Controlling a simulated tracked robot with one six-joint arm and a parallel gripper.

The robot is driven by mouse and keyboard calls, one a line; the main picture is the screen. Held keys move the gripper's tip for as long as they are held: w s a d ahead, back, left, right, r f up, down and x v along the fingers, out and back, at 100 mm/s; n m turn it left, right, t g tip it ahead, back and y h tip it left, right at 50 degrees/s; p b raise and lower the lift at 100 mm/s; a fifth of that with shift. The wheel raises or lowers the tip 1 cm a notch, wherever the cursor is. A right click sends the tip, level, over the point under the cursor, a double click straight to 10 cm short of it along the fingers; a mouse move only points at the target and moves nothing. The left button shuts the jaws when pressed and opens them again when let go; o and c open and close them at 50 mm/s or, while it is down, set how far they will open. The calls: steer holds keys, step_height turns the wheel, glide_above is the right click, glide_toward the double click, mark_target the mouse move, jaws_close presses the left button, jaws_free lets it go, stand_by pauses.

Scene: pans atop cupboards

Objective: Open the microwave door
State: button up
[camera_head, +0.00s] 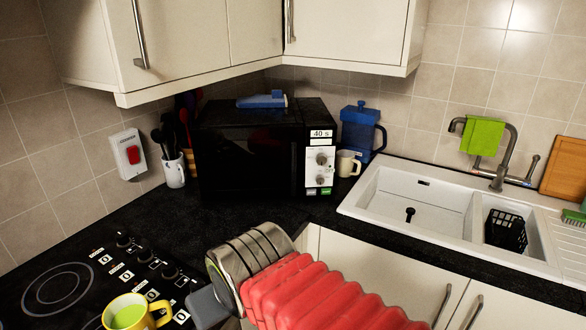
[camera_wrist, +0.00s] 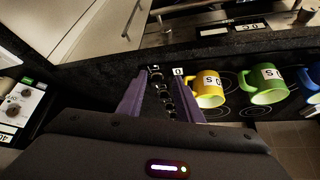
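The black microwave (camera_head: 240,160) stands in the counter's back corner. Its dark door covers the front left and looks shut, with a vertical handle strip at its right edge. The white control panel (camera_head: 320,162) is to the right and reads "40 s". In the wrist view only this panel (camera_wrist: 20,105) shows clearly, at the left edge. My gripper (camera_wrist: 160,102) has its two purple fingers spread apart with nothing held between them. In the head view the arm's end is over the counter's front edge, in front of and below the microwave, apart from it; the fingertips are not clear there.
A hob (camera_head: 85,285) with a yellow mug (camera_head: 135,312) is at the lower left. A green mug (camera_wrist: 266,84) shows beside it in the wrist view. A cream mug (camera_head: 347,163) and blue jug (camera_head: 360,130) stand right of the microwave. Cupboards hang above. Counter before the door is clear.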

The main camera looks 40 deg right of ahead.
steer(key=w+d+m+t+h, duration=0.2)
steer(key=w+d, duration=0.7)
steer(key=w, duration=0.1)
steer(key=m+t+h, duration=0.2)
steer(key=t+h, duration=0.3)
steer(key=t, duration=0.3)
glide_toward(294, 169)
steer(key=s+a, duration=0.2)
steer(key=shift+s+d+f, duration=0.1)
steer(key=shift+s+d, duration=0.2)
steer(key=shift+d, duration=0.2)
steer(key=x, duration=1.4)
steer(key=shift+a, duration=0.1)
steer(key=shift+c, duration=0.5)
